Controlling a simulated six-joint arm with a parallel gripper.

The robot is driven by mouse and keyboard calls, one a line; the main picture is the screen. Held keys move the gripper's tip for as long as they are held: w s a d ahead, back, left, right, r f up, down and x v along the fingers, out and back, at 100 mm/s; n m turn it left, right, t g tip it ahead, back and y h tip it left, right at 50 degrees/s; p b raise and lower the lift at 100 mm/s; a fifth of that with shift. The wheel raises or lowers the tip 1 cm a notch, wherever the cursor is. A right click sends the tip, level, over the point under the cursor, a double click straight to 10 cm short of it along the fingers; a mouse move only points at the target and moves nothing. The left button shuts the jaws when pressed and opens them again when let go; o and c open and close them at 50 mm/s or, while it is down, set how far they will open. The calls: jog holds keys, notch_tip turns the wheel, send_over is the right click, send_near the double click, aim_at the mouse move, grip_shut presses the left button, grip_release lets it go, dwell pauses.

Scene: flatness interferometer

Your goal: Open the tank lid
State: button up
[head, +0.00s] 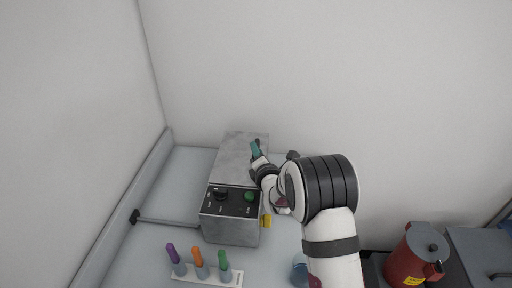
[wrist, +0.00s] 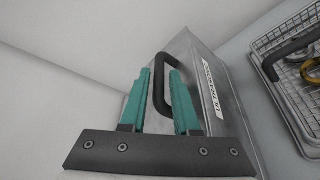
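The tank (head: 230,230) is a grey metal box with a black control panel, a dark knob and a green knob on its front. Its grey lid (head: 232,152) looks shut and also shows in the wrist view (wrist: 195,65). A black loop handle (wrist: 163,58) stands on the lid. My gripper (head: 255,149) is at the right side of the lid in the head view. In the wrist view its teal fingers (wrist: 162,78) stand apart with part of the handle between them. The gap looks wider than the handle bar; contact cannot be told.
A wire basket (wrist: 285,85) with black and yellow items lies right of the tank. A rack (head: 205,277) with purple, orange and green-topped pieces stands in front. A blue beaker (head: 299,270) and a red kettle (head: 412,258) are to the right. Walls stand behind and left.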

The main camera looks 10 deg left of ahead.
jog(key=shift+x, duration=1.4)
grip_shut()
dwell(0.4)
